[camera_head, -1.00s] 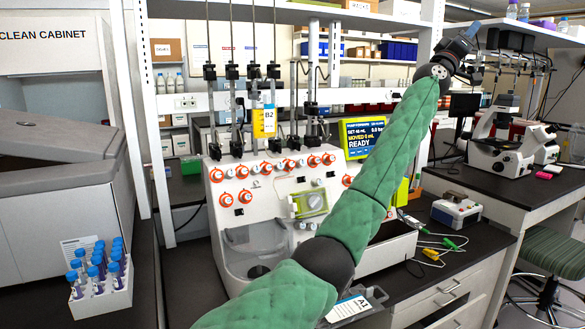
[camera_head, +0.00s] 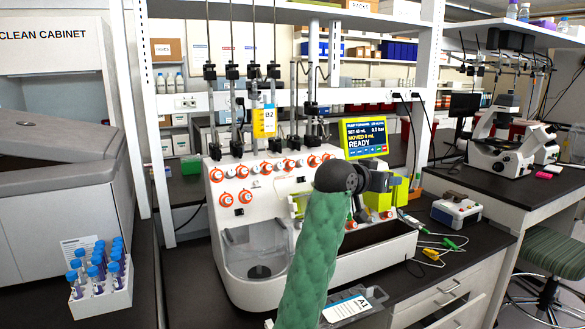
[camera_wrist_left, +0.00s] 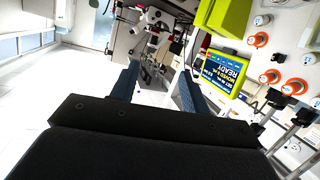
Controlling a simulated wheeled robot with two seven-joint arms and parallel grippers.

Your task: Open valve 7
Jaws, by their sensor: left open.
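The white cell processor (camera_head: 262,215) has a row of orange-ringed valve knobs (camera_head: 266,168) along its upper panel, with two more knobs (camera_head: 227,199) lower left. The valve numbers are too small to read, so I cannot tell which is valve 7. My left gripper (camera_head: 392,181) is in front of the machine's right side, pointing right, and hides part of the panel there. In the left wrist view its blue fingers (camera_wrist_left: 156,85) are apart with nothing between them. Orange-ringed knobs (camera_wrist_left: 262,40) show there at the right, away from the fingers. My right gripper is not in view.
A display (camera_head: 364,137) reading READY stands behind my left gripper. A yellow B2 bag (camera_head: 264,122) hangs above the knobs. A rack of blue-capped tubes (camera_head: 101,289) is at left. A microscope (camera_head: 505,140) stands at right. An A1-labelled item (camera_head: 348,307) lies low in front.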

